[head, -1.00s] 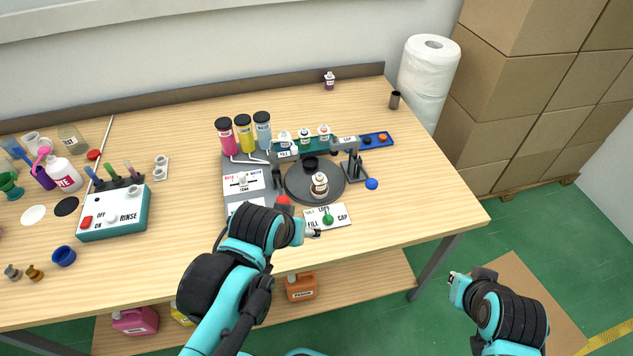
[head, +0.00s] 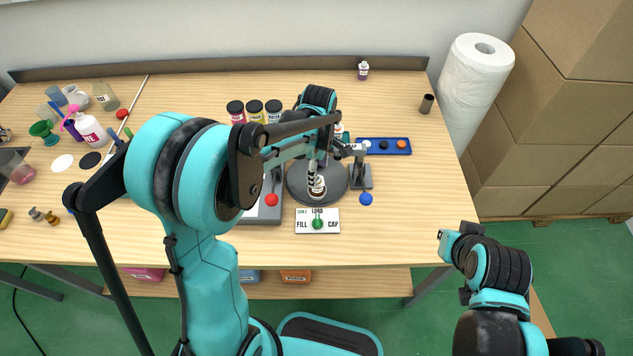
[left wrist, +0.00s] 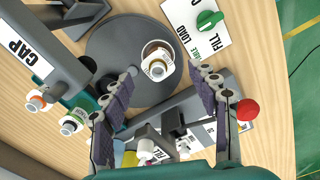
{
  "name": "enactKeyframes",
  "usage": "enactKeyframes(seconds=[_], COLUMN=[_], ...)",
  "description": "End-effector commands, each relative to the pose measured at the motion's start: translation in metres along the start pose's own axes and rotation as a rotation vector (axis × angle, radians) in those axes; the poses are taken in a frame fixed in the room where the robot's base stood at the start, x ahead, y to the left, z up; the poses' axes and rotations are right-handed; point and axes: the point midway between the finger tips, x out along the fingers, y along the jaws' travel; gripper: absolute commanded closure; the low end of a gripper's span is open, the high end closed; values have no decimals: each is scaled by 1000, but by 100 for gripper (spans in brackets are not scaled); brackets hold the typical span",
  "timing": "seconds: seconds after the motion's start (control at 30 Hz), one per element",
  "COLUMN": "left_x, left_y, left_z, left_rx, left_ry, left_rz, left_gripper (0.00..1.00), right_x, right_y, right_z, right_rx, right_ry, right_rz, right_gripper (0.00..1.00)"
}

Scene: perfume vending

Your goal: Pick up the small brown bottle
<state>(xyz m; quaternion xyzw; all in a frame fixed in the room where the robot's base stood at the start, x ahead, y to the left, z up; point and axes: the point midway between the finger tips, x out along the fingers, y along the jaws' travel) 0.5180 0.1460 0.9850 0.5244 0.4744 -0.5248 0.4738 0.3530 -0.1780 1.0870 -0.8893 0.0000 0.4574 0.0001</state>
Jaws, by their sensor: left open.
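The small brown bottle (head: 317,187) with a white label stands on the round grey turntable (head: 300,194). In the left wrist view the brown bottle (left wrist: 157,60) is seen from above, with brown inside its round mouth. My left gripper (head: 318,163) is over the turntable at the bottle, partly hidden by my arm. In the left wrist view my left gripper (left wrist: 164,72) is open, with a finger on either side of the bottle's near side and nothing held. My right gripper (head: 441,236) hangs off the table's right front, its jaws too small to judge.
The CAP post (head: 360,172) stands right of the turntable. Small white-capped bottles (left wrist: 72,122) sit close to the left finger. A red knob (left wrist: 246,110) is near the right finger. The LOAD/FILL/CAP panel (head: 304,229) with a green knob lies in front. The table's right front is clear.

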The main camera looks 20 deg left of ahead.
Motion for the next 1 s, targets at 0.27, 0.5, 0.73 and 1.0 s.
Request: enactKeyframes(seconds=[0.27,0.5,0.73,1.0], left_x=[30,66,68,68], left_y=[2,4,4,4], left_z=[-2,-4,-4,-4], left_rx=[1,2,2,3], left_ry=[0,0,1,1], left_rz=[1,2,2,3], left_gripper=[40,40,40,94], right_x=[10,21,20,20], right_y=[0,0,0,0], right_z=[7,15,14,14], right_rx=[0,0,0,0], right_ry=[0,0,0,0], right_rz=[0,0,0,0], right_gripper=[100,100,100,100])
